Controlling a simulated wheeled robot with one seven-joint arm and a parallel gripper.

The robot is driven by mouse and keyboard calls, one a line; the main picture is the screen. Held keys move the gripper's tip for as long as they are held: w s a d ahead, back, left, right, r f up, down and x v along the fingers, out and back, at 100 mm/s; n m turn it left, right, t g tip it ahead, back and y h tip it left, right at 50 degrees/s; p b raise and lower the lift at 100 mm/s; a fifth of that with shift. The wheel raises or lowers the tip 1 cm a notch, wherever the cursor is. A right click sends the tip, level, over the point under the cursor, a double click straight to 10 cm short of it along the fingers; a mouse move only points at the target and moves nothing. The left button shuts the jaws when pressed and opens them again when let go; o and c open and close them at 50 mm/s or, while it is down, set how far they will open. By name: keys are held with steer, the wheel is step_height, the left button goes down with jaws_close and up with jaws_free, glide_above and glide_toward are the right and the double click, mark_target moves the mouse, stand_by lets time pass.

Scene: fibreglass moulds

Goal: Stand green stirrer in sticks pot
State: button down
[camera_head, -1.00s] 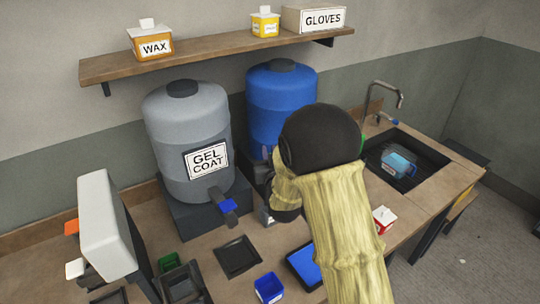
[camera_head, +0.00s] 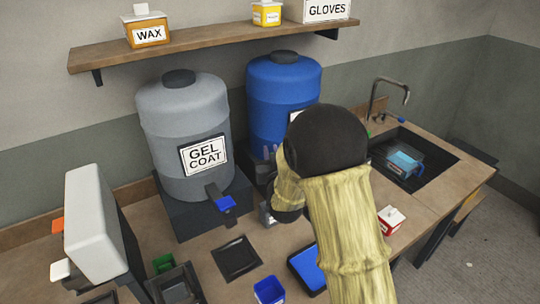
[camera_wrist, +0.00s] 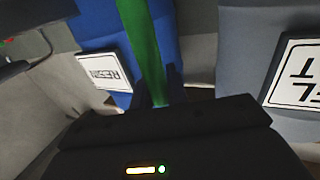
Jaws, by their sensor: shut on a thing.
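The green stirrer (camera_wrist: 144,45) is a long green strip in the wrist view. My gripper (camera_wrist: 160,90) is shut on it, with the stirrer running up and away between the dark fingers. In the head view my forearm and wrist hide the gripper and nearly all of the stirrer; a small green bit (camera_head: 369,134) shows at the wrist's right edge and may be its end. I cannot tell which container is the sticks pot.
The grey gel coat drum (camera_head: 184,120) and blue resin drum (camera_head: 283,95) stand at the back. A black tray (camera_head: 237,258), a blue-lined tray (camera_head: 308,268) and a red-and-white box (camera_head: 390,219) sit on the bench. A sink (camera_head: 440,165) is at right, a shelf (camera_head: 210,42) above.

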step_height(320, 180, down, 10)
steer(key=b, duration=1)
stand_by(0.3)
steer(key=shift+a+f, duration=0.1)
steer(key=c, duration=1.3)
jaws_free()
steer(key=shift+s, duration=0.1)
steer(key=s+d+b, duration=0.2)
steer(key=s+b, duration=0.3)
steer(key=s, duration=0.6)
steer(key=shift+s+d+f, duration=0.2)
steer(key=shift+s+d, duration=0.05)
steer(key=shift+b, duration=0.65)
steer(key=s+b, duration=0.1)
steer(key=b, duration=0.2)
